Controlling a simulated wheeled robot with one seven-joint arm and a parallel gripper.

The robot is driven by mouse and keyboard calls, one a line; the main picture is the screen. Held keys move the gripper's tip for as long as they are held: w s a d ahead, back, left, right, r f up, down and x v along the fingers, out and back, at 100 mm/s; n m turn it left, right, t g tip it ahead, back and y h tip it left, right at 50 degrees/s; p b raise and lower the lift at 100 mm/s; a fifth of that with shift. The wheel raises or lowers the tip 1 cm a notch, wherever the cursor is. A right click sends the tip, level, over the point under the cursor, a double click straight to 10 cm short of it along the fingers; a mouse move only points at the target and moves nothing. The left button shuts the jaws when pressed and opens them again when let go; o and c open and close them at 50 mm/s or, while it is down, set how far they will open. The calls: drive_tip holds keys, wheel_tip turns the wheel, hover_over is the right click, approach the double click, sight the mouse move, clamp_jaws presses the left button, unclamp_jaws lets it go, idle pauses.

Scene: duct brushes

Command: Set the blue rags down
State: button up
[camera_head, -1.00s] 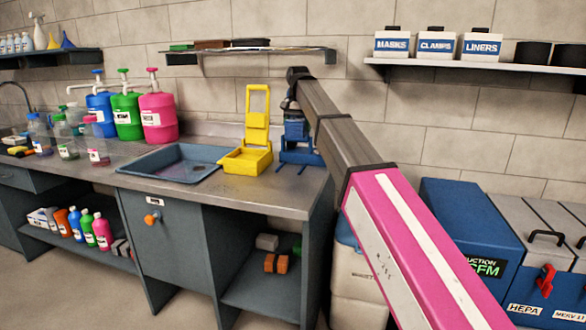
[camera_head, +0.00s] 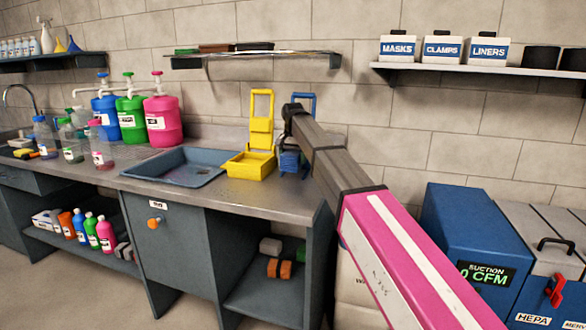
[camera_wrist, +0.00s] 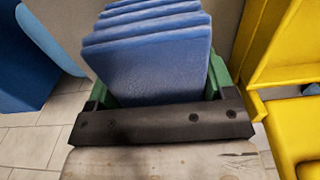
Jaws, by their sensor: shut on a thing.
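The blue rags (camera_wrist: 155,65) fill the middle of the wrist view as a stack of folded layers. My gripper (camera_wrist: 162,82) has green fingers on both sides of the stack and is shut on it. In the head view my gripper (camera_head: 290,140) is at the blue stand (camera_head: 309,103) on the counter's right end, partly hiding it. Whether the rags touch the stand or counter cannot be told. The yellow stand (camera_head: 249,166) is just left of the gripper, and it also shows at the right of the wrist view (camera_wrist: 285,60).
A blue-grey sink tray (camera_head: 172,168) is left of the yellow stand on the counter (camera_head: 235,196). Blue, green and pink pump jugs (camera_head: 162,121) stand farther left. A shelf (camera_head: 250,60) hangs above. A blue suction unit (camera_head: 462,235) stands at the right.

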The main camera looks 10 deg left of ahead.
sight(293, 151)
drive_tip(key=shift+f, duration=2.05)
drive_tip(key=shift+f, duration=0.1)
drive_tip(key=o, duration=1.1)
wheel_tip(293, 151, up, 12)
drive_tip(key=shift+r, duration=0.15)
